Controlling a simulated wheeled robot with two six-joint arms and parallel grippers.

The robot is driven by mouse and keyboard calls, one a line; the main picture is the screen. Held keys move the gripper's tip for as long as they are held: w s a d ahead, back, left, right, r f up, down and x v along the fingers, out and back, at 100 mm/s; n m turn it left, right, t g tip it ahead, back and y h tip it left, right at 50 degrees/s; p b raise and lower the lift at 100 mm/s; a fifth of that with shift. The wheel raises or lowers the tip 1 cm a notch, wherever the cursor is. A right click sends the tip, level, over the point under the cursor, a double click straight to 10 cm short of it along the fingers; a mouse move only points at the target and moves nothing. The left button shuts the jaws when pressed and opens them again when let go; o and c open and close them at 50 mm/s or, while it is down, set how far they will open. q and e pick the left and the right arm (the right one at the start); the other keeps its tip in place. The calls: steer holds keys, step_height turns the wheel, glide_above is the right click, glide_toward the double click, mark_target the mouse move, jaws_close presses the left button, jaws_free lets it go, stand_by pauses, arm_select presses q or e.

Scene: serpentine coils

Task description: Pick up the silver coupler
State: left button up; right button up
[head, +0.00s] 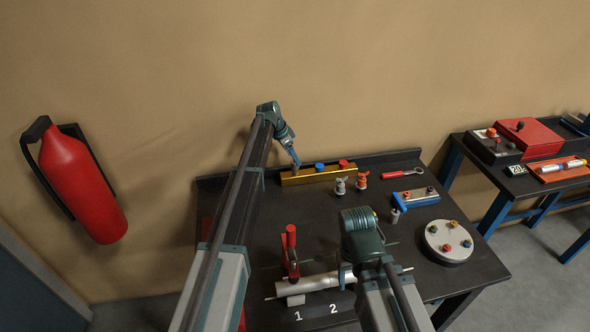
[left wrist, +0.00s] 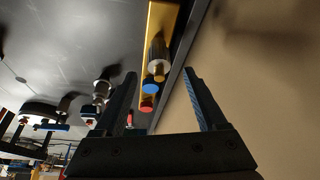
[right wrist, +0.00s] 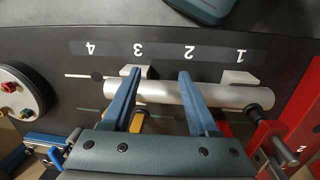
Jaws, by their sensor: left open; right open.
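A small silver coupler (head: 340,186) stands upright on the table in front of the gold bar (head: 325,174); a silver fitting also shows in the left wrist view (left wrist: 102,89). Another grey fitting with a brass collar (left wrist: 157,52) stands on the bar in the left wrist view. In the head view that end of the bar is partly hidden by my left gripper (head: 295,160). My left gripper is open and empty, its fingers pointing at the bar. My right gripper (right wrist: 160,75) is open over the silver tube (right wrist: 228,95), which lies across brackets.
The bar carries blue (head: 319,167) and red (head: 343,163) caps. An orange-topped fitting (head: 361,182) stands beside the silver coupler. A red wrench (head: 402,173), a blue-edged tray (head: 417,196) and a round white plate (head: 448,243) lie right. A red clamp (head: 291,252) stands left of my right arm.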

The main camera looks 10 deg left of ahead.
mark_target(295, 165)
arm_select(q)
steer(key=b+x, duration=0.2)
steer(key=x, duration=0.2)
steer(key=shift+s+a+b, duration=0.1)
steer(key=shift+s+b, duration=0.05)
steer(key=shift+b, duration=0.25)
arm_select(e)
step_height(295, 165, down, 4)
steer(key=shift+r, duration=0.15)
arm_select(q)
steer(key=shift+r, duration=0.1)
arm_select(e)
steer(key=shift+r, duration=0.1)
arm_select(q)
jaws_close()
